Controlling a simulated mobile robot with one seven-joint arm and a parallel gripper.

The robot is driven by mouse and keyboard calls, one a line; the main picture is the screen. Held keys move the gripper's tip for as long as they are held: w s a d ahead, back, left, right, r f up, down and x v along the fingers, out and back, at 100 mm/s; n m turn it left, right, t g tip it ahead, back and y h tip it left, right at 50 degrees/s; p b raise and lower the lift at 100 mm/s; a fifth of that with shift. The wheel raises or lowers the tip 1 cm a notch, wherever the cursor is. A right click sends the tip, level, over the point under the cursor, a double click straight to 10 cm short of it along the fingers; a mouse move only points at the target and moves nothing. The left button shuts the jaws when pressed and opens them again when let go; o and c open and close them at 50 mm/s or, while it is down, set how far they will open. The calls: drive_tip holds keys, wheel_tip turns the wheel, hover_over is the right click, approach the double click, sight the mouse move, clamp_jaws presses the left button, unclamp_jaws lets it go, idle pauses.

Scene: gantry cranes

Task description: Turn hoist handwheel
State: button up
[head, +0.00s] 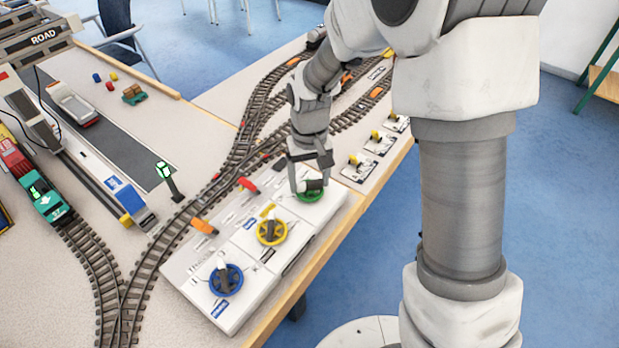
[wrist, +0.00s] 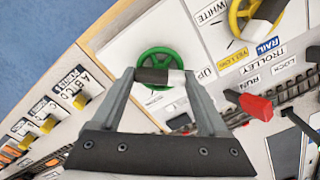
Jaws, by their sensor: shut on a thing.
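The control panel (head: 240,240) carries a blue handwheel (head: 226,281), a yellow handwheel (head: 271,232) and a green handwheel (head: 311,197) in a row. In the wrist view, an "UP" label (wrist: 207,73) sits beside the green handwheel (wrist: 158,51); I read no hoist label there. My gripper (head: 308,182) is over the green wheel. In the wrist view, my gripper (wrist: 160,76) has its fingers on both ends of the black-and-white bar across that wheel. The fingers and palm hide part of the wheel.
A red lever (wrist: 256,107) stands near the green wheel, and an orange lever (head: 204,227) is further left. Small yellow-knobbed switches (head: 356,160) line the table edge beyond the panel. Model tracks (head: 165,250) run along the panel's far side. Blue floor lies right of the table.

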sight(310, 182)
drive_tip(key=o, duration=1.2)
drive_tip(key=shift+o, duration=0.2)
drive_tip(key=shift+r, duration=0.15)
wheel_tip(310, 182, up, 17)
drive_tip(key=p, duration=0.3)
drive_tip(key=shift+p, duration=0.35)
drive_tip(key=shift+r, duration=0.1)
